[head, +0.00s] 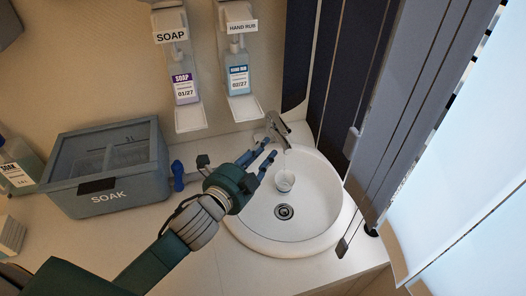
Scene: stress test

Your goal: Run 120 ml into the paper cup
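A small white paper cup (284,181) is in the white round sink (328,205), below the chrome tap (277,128) and above the drain in the picture. Whether water is running into it is too small to tell. My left gripper (269,151) comes in from the lower left over the sink's left rim. Its two blue fingers are apart with nothing seen between them, and their tips are near the tap, up and left of the cup. My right gripper is not in view.
A grey lidded box marked SOAK (108,203) stands on the counter to the left. Soap (184,84) and hand rub (238,79) dispensers hang on the wall behind. A bottle (16,165) stands at the far left. Dark panels (405,100) border the sink's right side.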

